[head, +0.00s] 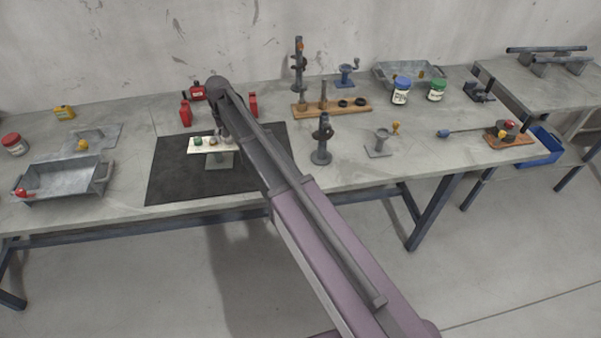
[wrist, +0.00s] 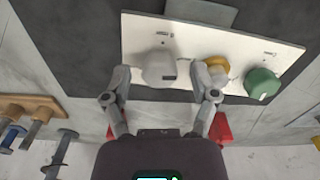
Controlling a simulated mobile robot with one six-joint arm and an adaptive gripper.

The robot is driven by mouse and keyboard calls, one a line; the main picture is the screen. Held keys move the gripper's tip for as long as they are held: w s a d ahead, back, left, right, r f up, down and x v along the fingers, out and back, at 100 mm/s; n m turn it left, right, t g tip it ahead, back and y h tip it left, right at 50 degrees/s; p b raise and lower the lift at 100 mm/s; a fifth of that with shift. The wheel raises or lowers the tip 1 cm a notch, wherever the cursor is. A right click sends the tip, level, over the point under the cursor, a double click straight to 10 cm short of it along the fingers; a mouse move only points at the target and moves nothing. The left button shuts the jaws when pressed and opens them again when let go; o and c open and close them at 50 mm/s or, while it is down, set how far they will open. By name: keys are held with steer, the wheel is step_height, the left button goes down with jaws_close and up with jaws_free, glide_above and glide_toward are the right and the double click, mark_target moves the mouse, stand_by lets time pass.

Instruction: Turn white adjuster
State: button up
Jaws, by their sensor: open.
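The white adjuster (wrist: 158,68) is a pale knob on a white panel (wrist: 190,37) in the wrist view. A yellow knob (wrist: 217,66) and a green knob (wrist: 262,84) are beside it on the same panel. My gripper (wrist: 160,82) is open, with one finger on each side of the white adjuster; I cannot tell whether either touches it. The right finger is close to the yellow knob. In the head view the panel (head: 207,149) stands on a post above a black mat (head: 172,170), and my arm hides its right end with the white adjuster.
Red blocks (head: 185,113) stand behind the mat. A dark upright stand (head: 321,140) is to the right, with a wooden peg board (head: 333,106) behind it. A metal tray (head: 63,180) is at the left. The table's front is mostly clear.

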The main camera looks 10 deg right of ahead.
steer(key=m, duration=0.8)
steer(key=shift+m, duration=0.4)
steer(key=m, duration=0.8)
steer(key=shift+m, duration=0.3)
step_height(320, 180, up, 14)
steer(key=p, duration=1.4)
steer(key=s+d+f+n+b, duration=0.6)
steer(key=s+d+f+b, duration=0.1)
steer(key=s+d, duration=0.3)
steer(key=s+d+f+n+b, duration=0.7)
steer(key=s+d, duration=0.3)
steer(key=shift+s+f+b, duration=0.3)
steer(key=shift+f+b, duration=0.05)
stand_by(0.4)
